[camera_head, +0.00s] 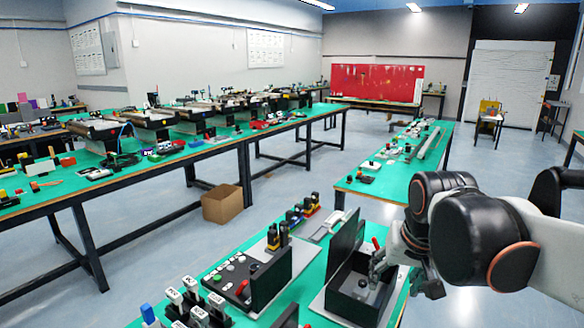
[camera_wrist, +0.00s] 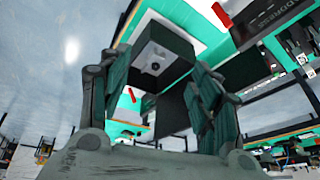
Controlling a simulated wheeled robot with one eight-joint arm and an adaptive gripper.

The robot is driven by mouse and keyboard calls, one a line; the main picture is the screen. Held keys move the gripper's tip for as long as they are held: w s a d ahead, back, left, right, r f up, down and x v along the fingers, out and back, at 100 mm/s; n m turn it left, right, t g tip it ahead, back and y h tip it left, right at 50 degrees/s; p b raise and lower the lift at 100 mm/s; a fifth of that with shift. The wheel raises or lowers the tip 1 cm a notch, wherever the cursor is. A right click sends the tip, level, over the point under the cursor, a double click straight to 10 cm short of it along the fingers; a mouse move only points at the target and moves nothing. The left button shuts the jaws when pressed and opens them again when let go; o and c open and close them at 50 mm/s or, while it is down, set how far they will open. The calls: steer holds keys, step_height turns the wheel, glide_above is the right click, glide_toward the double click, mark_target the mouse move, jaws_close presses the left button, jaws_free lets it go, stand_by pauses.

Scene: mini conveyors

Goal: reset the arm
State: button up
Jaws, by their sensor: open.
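My arm reaches in from the right in the head view. My gripper (camera_head: 381,264) is over the right side of an open black box (camera_head: 345,301) on the near green table. In the wrist view my gripper (camera_wrist: 152,72) shows two spread fingers with nothing held between them. The box (camera_wrist: 180,48) lies beyond the fingers, with a small round grey thing (camera_wrist: 155,66) inside it. The box's dark lid (camera_head: 345,243) stands up on its left side in the head view. I cannot tell whether a finger touches the box.
A black control box (camera_head: 270,281) with buttons stands left of the open box. Several labelled small items (camera_head: 190,288) stand at the near left. A cardboard box (camera_head: 222,204) is on the floor.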

steer(key=s+f+n+t, duration=0.2)
steer(key=s+f, duration=0.2)
steer(key=s, duration=0.8)
steer(key=shift+s+a+f+t, duration=0.15)
steer(key=shift+s+a+t, duration=0.05)
steer(key=shift+s+t, duration=0.15)
stand_by(1.9)
